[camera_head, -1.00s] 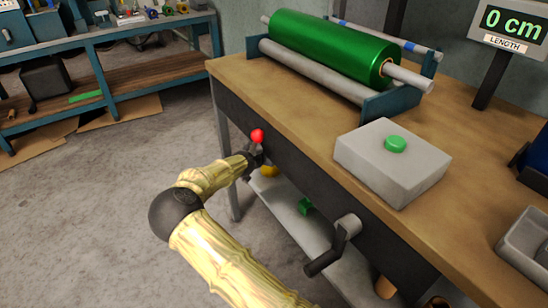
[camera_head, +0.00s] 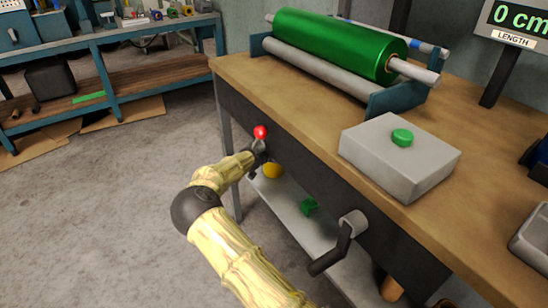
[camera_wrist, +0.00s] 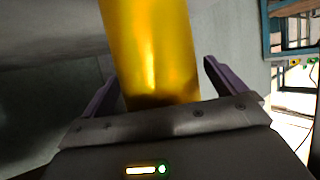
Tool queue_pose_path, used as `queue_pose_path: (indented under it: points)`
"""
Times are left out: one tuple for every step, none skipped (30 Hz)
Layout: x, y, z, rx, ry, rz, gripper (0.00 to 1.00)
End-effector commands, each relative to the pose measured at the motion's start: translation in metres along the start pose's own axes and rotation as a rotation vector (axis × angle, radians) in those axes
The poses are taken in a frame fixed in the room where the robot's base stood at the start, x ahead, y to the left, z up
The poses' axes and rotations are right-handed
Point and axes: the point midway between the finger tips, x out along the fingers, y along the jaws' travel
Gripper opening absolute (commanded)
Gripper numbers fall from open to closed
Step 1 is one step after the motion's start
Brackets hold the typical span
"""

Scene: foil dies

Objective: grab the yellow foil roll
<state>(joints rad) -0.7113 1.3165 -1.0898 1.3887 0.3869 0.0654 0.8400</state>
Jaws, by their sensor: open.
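The yellow foil roll (camera_wrist: 150,55) fills the middle of the wrist view as a shiny gold cylinder, its near end close to the palm. My gripper (camera_wrist: 158,80) is open, with one dark purple finger on either side of the roll. Gaps show between the fingers and the roll, so I cannot see contact. In the head view, my gripper (camera_head: 258,160) is low at the front of the workbench. A small yellow patch (camera_head: 272,171), probably the roll, shows just past it, above the lower shelf. The rest of it is hidden there.
A green foil roll (camera_head: 340,42) lies on a blue stand on the workbench (camera_head: 480,130). A red knob (camera_head: 261,132) is right by my gripper. A crank (camera_head: 345,240) juts from the bench front. A green object (camera_head: 309,206) lies on the lower shelf (camera_head: 290,215).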

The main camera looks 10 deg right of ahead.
Motion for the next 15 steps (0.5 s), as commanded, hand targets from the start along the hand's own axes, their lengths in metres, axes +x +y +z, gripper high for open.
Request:
queue_pose_path:
  points:
    - [-0.0001, -0.0001, 0.0, 0.0, 0.0, 0.0, 0.97]
    - [-0.0003, -0.0003, 0.0001, 0.0, 0.0, 0.0, 0.97]
    - [-0.0005, -0.0006, 0.0002, 0.0, 0.0, -0.001, 0.97]
    - [-0.0007, -0.0009, 0.0002, 0.0, 0.0, -0.001, 0.93]
    - [-0.0008, -0.0011, 0.0003, -0.001, 0.0, -0.002, 0.87]
    - [-0.001, -0.0013, 0.0004, -0.001, 0.0, -0.002, 0.79]
    - [-0.0011, -0.0015, 0.0004, -0.001, 0.0, -0.002, 0.73]
    - [-0.0012, -0.0017, 0.0005, -0.001, 0.0, -0.002, 0.67]
    - [-0.0013, -0.0019, 0.0005, -0.001, 0.0, -0.003, 0.59]
    - [-0.0013, -0.002, 0.0006, -0.001, 0.0, -0.003, 0.54]
    - [-0.0014, -0.0021, 0.0006, -0.001, 0.0, -0.003, 0.48]
    - [-0.0015, -0.0022, 0.0007, -0.001, 0.0, -0.003, 0.4]
    - [-0.0015, -0.0023, 0.0007, -0.001, 0.0, -0.003, 0.34]
    - [-0.0019, -0.0026, -0.0008, -0.001, 0.002, -0.004, 0.34]
    - [-0.0019, -0.0026, -0.0008, -0.001, 0.002, -0.004, 0.34]
